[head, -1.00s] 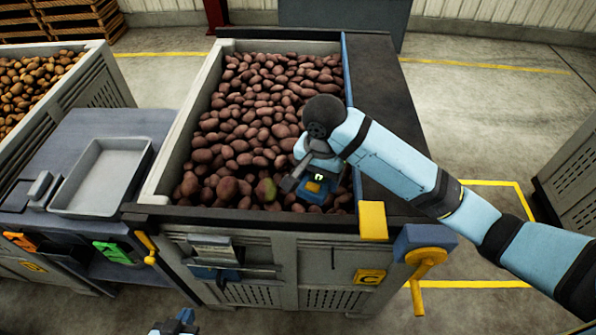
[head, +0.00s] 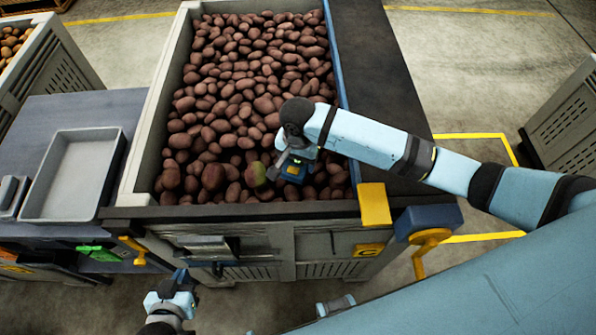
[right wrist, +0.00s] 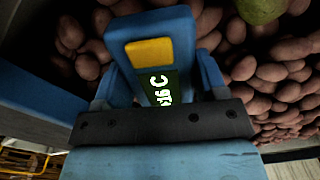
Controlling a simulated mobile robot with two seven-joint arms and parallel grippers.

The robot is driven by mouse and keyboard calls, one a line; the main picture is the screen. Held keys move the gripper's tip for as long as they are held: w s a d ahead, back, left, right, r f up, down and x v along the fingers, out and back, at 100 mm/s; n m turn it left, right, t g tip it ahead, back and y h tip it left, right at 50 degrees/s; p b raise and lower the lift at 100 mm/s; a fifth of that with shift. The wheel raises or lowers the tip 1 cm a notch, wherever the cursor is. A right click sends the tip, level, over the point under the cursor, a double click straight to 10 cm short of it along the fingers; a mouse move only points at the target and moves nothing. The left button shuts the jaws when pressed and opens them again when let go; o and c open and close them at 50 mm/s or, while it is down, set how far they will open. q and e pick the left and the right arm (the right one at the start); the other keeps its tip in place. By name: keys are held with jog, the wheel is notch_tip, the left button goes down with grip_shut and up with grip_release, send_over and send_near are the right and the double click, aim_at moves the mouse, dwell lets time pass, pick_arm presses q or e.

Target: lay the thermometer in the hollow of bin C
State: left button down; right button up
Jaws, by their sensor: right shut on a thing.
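The thermometer is a blue block with a yellow button and a lit display; it shows in the right wrist view (right wrist: 150,52) and, small, in the head view (head: 295,169). My right gripper (head: 289,166) is shut on it, a finger on each side, over the front part of bin C (head: 310,243). Bin C is a grey crate full of red potatoes with a yellow C plate in front. I cannot make out the hollow; the gripper and arm cover part of the heap. My left gripper (head: 181,280) is low in front of the bin, its jaws unclear.
A greenish potato (head: 256,175) lies just left of the thermometer. A grey tray (head: 73,175) sits on the bench at left. A yellow block (head: 375,204) and a yellow crank (head: 430,240) are at the bin's front right corner. A dark ledge (head: 375,75) runs along its right side.

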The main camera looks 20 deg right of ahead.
notch_tip(320, 180, down, 3)
jog(key=shift+r, duration=0.1)
notch_tip(320, 180, down, 4)
jog(key=shift+r, duration=0.1)
dwell(0.3)
jog(key=o, duration=1)
notch_tip(320, 180, up, 12)
jog(key=shift+r, duration=0.1)
